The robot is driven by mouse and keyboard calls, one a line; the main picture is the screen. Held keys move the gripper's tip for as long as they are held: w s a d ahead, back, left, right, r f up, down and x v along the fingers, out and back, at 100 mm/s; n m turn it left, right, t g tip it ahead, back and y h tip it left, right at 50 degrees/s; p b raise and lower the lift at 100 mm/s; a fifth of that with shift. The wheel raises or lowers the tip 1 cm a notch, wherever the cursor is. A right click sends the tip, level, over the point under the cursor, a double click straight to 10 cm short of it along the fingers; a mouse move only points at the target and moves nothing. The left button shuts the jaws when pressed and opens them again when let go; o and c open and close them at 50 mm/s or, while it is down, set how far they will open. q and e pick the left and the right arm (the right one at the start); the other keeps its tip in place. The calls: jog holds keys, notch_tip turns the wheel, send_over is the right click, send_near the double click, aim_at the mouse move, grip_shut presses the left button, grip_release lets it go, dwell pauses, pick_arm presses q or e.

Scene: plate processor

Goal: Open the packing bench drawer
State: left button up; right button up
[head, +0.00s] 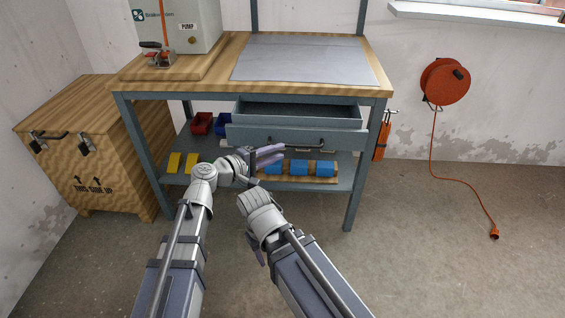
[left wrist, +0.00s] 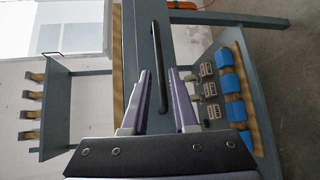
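The packing bench (head: 130,99) stands ahead with its grey drawer (head: 255,134) pulled out, its empty-looking inside showing from above. The drawer handle (head: 318,150) is a dark bar on the drawer front; in the left wrist view the handle (left wrist: 158,45) runs lengthwise ahead of the fingers. My left gripper (head: 284,153) is at the left part of the drawer front. In the left wrist view my left gripper (left wrist: 161,75) is open, with the near end of the handle between its fingertips; contact cannot be told. My right gripper is mostly hidden by its wrist, low before the bench.
The lower shelf (head: 345,182) holds blue items (head: 298,168), yellow items (head: 174,163), and red (head: 201,123) and blue bins. A wooden crate (head: 90,150) stands left. An orange cable reel (head: 445,81) hangs right, its cord reaching the floor. Floor at right is mostly clear.

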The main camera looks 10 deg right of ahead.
aim_at(292, 146)
pick_arm(q)
jog(key=shift+a, duration=0.15)
jog(key=shift+b+x, duration=0.6)
jog(key=shift+x, duration=3.3)
grip_shut()
